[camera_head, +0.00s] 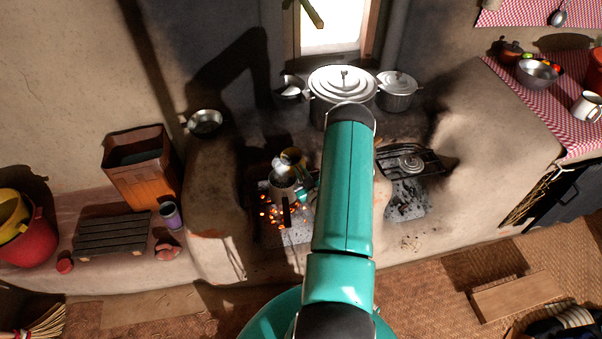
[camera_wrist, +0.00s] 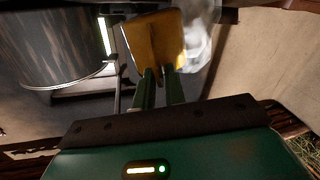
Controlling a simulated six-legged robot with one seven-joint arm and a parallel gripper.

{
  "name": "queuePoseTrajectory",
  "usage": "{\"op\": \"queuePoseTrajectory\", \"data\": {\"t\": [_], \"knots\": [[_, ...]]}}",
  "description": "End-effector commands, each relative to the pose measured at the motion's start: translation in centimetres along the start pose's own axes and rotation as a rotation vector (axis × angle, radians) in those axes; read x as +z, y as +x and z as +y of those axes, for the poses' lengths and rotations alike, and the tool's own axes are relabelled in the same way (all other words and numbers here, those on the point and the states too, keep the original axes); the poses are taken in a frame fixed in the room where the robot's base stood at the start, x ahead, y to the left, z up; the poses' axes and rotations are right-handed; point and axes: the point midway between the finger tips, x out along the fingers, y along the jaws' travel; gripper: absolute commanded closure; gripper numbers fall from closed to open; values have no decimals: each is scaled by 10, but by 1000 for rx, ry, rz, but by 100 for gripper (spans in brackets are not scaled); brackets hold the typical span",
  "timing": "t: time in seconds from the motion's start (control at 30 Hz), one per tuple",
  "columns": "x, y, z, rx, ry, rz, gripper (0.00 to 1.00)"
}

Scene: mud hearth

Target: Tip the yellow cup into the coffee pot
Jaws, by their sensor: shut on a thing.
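The yellow cup (camera_head: 292,157) shows small in the head view, just above and behind the coffee pot (camera_head: 284,190). In the head view part of my gripper is hidden behind my arm. The coffee pot is a grey metal vessel over glowing embers in the left hearth opening. I cannot tell whether the cup touches its rim.
A large lidded pot (camera_head: 343,84) stands behind my arm, with a smaller lidded pot (camera_head: 397,88) to its right. A metal bowl (camera_head: 205,122) sits on the left ledge. A grill rack (camera_head: 425,158) covers the right hearth opening. A purple cup (camera_head: 171,215) stands lower left.

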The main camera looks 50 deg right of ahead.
Motion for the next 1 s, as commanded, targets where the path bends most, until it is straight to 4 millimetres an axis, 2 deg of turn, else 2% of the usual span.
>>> {"op": "queuePoseTrajectory", "data": {"t": [0.27, 0.5, 0.87, 1.0], "knots": [[-5, 1, 0, -2, -368, 1, 100], [-2, 0, -7, -2, -696, 0, 100], [20, 0, -35, -9, -1284, 2, 100], [16, 1, -43, -7, -1494, 4, 100]]}}
